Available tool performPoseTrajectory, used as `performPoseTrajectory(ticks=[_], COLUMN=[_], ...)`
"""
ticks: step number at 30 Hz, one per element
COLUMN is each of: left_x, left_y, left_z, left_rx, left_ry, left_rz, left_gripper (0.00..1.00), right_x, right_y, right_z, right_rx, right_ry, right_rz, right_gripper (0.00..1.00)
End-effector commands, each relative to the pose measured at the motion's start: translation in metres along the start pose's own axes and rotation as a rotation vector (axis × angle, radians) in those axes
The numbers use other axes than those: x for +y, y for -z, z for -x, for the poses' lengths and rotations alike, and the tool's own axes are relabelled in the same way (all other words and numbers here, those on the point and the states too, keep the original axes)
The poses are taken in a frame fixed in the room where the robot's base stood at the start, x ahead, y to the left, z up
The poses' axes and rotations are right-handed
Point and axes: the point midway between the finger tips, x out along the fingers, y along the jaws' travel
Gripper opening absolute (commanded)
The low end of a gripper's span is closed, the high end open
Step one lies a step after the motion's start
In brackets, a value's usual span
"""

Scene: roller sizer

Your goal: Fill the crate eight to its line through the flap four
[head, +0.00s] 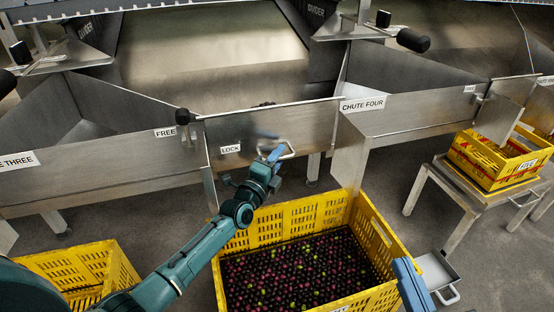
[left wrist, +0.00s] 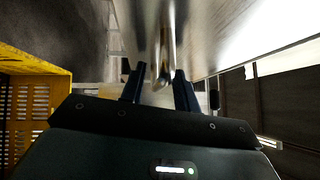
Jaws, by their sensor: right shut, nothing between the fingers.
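The flap four (head: 315,128) is a steel panel below the hopper, beside the CHUTE FOUR label, with a bar handle (head: 290,151). My left gripper (head: 274,154) is at this handle. In the left wrist view its two fingers (left wrist: 160,88) stand apart, with the handle bar (left wrist: 165,45) between them; contact is unclear. The yellow crate (head: 384,228) under the chute holds many dark, purple and green olive-like fruits. Its front label is cut off and I cannot make out a line.
A black-knobbed lever (head: 184,116) sits between the FREE and LOCK labels. A steel pan (head: 436,270) is right of the crate. Another yellow crate (head: 120,270) stands at lower left, and one labelled FIVE (head: 470,160) rests on a stand at right.

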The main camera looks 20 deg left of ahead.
Motion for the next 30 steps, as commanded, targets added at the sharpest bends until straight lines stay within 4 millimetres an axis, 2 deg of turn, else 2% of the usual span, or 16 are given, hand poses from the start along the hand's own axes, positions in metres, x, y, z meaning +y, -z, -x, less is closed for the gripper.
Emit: performPoseTrajectory(ticks=[1,11,24,30], left_x=[0.0,0.0,0.0,-0.005], left_y=[0.0,0.0,0.0,0.002], left_z=[0.0,0.0,0.001,0.002], left_rx=[0.0,0.0,0.0,-0.001], left_ry=[0.0,0.0,0.0,-0.018], left_rz=[0.0,0.0,0.0,0.016], left_gripper=[0.27,0.0,0.0,0.0], right_x=[0.0,0.0,0.0,0.001], right_y=[0.0,0.001,0.002,0.014], right_z=[0.0,-0.001,-0.001,-0.003], right_rx=[0.001,0.003,0.005,0.007], right_ry=[0.001,0.005,0.005,0.003], right_rz=[0.002,0.005,0.006,0.032], right_gripper=[0.0,0.0,0.0,0.0])
